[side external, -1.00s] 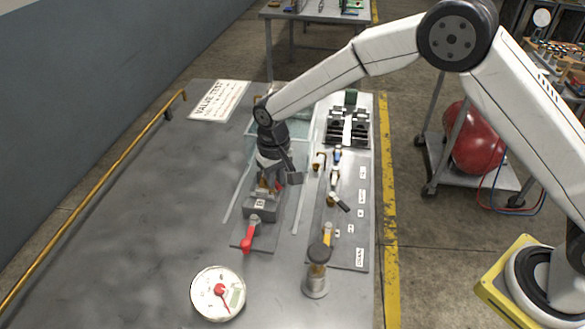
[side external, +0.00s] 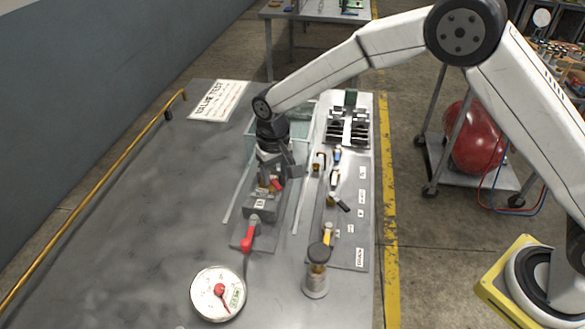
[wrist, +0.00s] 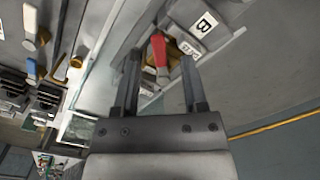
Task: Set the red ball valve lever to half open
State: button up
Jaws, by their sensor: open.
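Under my gripper (side external: 273,178) a red lever (side external: 277,184) shows on the valve fixture. A second red lever (side external: 248,238) sticks out at the fixture's front end, clear of the gripper. In the wrist view a red lever (wrist: 159,52) lies between the two open fingers of my gripper (wrist: 160,60), with a visible gap on each side. Brass shows beside it, next to a block with a "B" label (wrist: 205,24). Whether the fingers reach down to the lever's height is hard to tell. The lever's exact angle is partly hidden by the gripper in the side view.
A round gauge (side external: 218,293) with a red needle lies at the front. A panel (side external: 347,240) on the right holds several small valves with blue, black and yellow handles. A dark-capped post (side external: 317,270) stands near its front. The table's left side is clear.

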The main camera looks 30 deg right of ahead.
aim_at(276, 183)
jog(key=shift+r, duration=3.1)
jog(key=shift+f, duration=0.2)
jog(key=shift+f, duration=3.75)
grip_shut()
